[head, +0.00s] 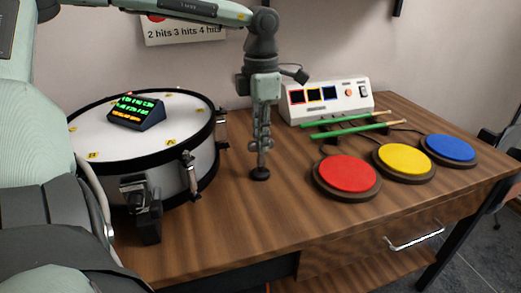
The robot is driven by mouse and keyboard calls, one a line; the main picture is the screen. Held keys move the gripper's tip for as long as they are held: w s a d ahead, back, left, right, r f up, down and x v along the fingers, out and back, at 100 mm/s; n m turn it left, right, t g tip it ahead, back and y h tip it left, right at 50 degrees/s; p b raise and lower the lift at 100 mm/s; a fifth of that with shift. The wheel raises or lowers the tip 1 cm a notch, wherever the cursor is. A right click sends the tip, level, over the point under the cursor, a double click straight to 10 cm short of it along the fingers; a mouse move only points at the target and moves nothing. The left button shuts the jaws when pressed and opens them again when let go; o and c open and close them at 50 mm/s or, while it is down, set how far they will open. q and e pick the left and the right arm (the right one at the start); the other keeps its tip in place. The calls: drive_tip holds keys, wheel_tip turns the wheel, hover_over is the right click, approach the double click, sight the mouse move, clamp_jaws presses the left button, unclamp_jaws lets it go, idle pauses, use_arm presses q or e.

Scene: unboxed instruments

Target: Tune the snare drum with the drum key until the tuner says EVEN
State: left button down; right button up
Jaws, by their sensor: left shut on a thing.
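The snare drum (150,146) stands at the left of the table, with a white head, a black rim and yellow letter tags. The tuner (137,111), a dark wedge with lines of green and orange text too small to read, sits on the head. My left gripper (262,147) points down to the right of the drum, apart from it. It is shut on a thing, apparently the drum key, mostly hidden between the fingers. Directly below is a small round black base (260,174) on the table. My right gripper is not in view.
Red (347,175), yellow (404,161) and blue (448,150) pads stand at the right. Behind them are green drumsticks (350,130) and a white control box (327,99). A dark block (147,222) stands before the drum. The table's (235,225) front middle is clear.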

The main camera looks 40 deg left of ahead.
use_arm(q)
drive_tip(key=shift+r, duration=0.1)
drive_tip(key=shift+r+p, duration=1.35)
drive_tip(key=shift+r, duration=1.05)
drive_tip(key=shift+a, duration=0.1)
idle(4.8)
